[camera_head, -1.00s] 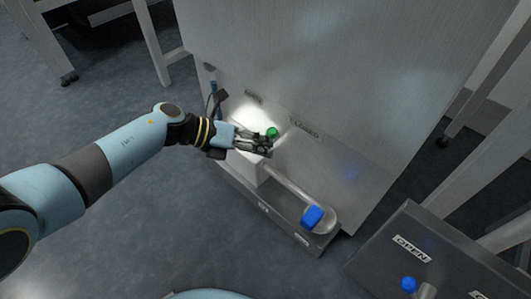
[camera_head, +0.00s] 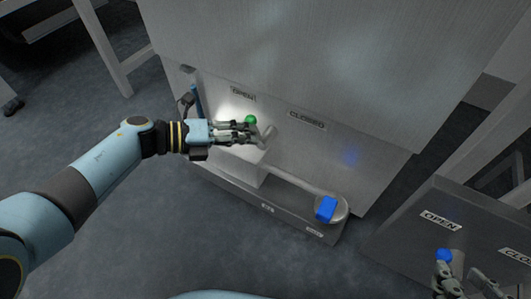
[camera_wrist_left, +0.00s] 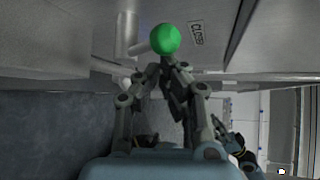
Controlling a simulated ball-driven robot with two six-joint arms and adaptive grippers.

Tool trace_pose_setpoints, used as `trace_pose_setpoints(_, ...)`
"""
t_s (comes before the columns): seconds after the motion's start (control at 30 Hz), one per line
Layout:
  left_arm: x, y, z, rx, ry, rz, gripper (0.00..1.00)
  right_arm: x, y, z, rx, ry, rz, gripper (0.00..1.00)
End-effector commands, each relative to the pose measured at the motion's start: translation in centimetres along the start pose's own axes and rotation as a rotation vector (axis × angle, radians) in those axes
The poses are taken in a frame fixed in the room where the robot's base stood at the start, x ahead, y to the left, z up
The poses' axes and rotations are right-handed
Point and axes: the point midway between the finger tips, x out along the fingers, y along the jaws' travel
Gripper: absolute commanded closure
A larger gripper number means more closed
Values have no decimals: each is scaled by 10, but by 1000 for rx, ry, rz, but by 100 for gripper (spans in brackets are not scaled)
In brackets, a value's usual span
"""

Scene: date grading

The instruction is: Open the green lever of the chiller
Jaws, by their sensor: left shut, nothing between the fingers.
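The chiller's green lever knob (camera_head: 250,119) stands in front of the steel panel, just below the OPEN label (camera_head: 243,94) and left of the CLOSED label (camera_head: 307,119). My left gripper (camera_head: 262,137) is shut and empty, its fingers just below the knob in the head view. In the left wrist view the green knob (camera_wrist_left: 164,39) shows just beyond the closed fingertips (camera_wrist_left: 166,68); I cannot tell whether they touch it. My right gripper (camera_head: 465,274) is at the lower right, its fingers apart, beside a blue knob (camera_head: 443,255).
A pipe along the chiller's base ledge carries a blue handle (camera_head: 326,209). A dark panel (camera_head: 405,233) with its own OPEN label (camera_head: 440,220) stands at the lower right. Grey table legs stand behind.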

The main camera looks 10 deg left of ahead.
Motion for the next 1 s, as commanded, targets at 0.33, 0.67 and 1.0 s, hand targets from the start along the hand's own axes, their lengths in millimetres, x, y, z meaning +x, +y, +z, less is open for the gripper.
trace_pose_setpoints(0.33,-4,7,5,1,-2,1,100,-3,-1,8,-4,32,-2,60)
trace_pose_setpoints(0.67,-6,10,6,1,-1,1,100,-5,-2,12,-3,46,-2,60)
trace_pose_setpoints(1.0,-6,10,6,1,-1,1,100,-4,-2,10,-3,49,-1,60)
